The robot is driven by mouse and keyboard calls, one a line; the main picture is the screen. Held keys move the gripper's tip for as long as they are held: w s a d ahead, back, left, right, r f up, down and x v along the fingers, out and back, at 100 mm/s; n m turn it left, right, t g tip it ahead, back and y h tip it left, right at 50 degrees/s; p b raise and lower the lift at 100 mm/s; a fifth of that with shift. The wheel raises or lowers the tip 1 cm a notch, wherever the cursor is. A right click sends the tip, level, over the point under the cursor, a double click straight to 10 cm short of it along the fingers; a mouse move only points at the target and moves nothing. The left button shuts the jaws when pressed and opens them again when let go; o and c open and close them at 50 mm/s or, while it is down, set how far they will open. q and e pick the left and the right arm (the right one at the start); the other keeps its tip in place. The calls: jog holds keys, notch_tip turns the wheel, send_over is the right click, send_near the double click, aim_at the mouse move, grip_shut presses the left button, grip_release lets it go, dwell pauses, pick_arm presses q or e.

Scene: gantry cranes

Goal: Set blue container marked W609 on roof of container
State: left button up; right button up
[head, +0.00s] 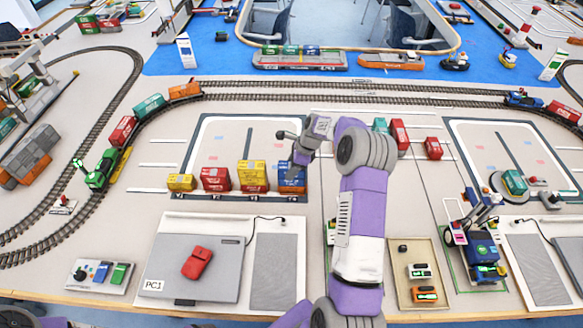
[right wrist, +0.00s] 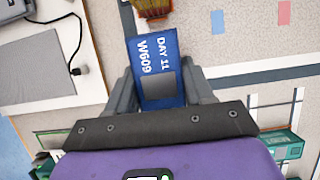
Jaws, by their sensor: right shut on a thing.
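The blue container (head: 291,182) marked W609 is at the right end of a row of small containers in the head view. In the right wrist view the blue container (right wrist: 155,55) shows its top with the white words DAY 11 and W609 and a grey patch. My right gripper (head: 299,167) is over it, with one finger on each side, shut on it. Its fingers also show in the right wrist view (right wrist: 161,92). The gripper partly hides the container in the head view, and I cannot tell whether it is lifted. My left gripper is not in view.
A yellow container (head: 252,177), a red one (head: 215,180) and a lower yellow one (head: 180,183) stand left of it. A red container (head: 399,136) lies to the right. A laptop-like PC1 panel (head: 190,285) is in front. Train tracks (head: 350,92) run behind.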

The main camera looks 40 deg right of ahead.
jog(key=shift+f, duration=0.1)
jog(key=o, duration=1.1)
jog(key=p+v, duration=0.1)
jog(key=v, duration=1.1)
jog(key=shift+p, duration=0.3)
jog(key=shift+a, duration=0.1)
